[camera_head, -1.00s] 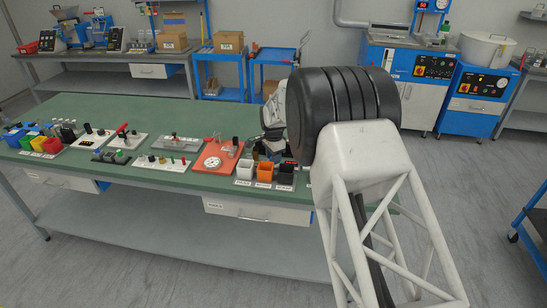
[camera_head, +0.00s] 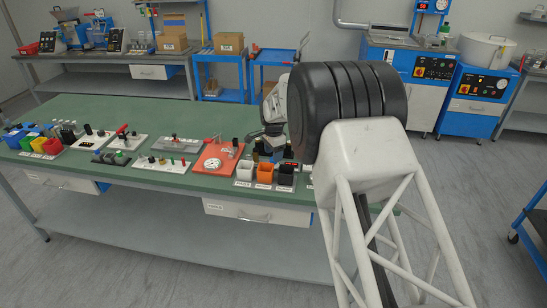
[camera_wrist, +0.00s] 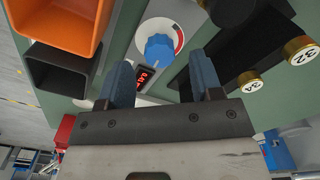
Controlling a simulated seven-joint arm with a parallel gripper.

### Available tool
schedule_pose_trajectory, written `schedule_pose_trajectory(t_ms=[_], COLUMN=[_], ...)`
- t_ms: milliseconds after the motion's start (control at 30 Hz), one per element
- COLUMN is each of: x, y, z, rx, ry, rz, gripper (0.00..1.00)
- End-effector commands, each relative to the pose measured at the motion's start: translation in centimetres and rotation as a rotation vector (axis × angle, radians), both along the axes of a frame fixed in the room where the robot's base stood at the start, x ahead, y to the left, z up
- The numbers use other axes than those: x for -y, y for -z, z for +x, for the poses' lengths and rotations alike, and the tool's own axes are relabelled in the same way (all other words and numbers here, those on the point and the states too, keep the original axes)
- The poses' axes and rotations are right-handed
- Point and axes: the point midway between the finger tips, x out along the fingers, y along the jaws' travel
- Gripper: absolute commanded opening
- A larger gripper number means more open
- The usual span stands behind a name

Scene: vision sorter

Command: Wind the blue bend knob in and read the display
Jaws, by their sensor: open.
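My gripper (camera_wrist: 162,76) is open, with one blue-grey finger on each side below the knob in the picture. Nothing is between the fingers, and they look apart from the knob. In the head view my own arm hides the knob and display.
An orange bin (camera_wrist: 96,30) and a black bin (camera_wrist: 38,68) stand left of the knob in the wrist view. Black cylinders with brass ends (camera_wrist: 300,48), marked 32 and 34, lie to the right. The green bench (camera_head: 130,106) carries several other panels at left.

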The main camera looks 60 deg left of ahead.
Motion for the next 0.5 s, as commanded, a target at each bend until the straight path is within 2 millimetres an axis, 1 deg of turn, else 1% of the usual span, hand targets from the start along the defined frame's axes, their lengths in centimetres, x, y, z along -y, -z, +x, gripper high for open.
schedule_pose_trajectory(t_ms=[100, 300, 500], x=[0.0, 0.0, 0.0], y=[-1.6, -3.9, -5.1], z=[0.0, 0.0, 0.0], rx=[0.000, 0.000, 0.000], ry=[0.000, 0.000, 0.000], rz=[0.001, 0.000, 0.000], gripper=[0.59, 0.59, 0.59])
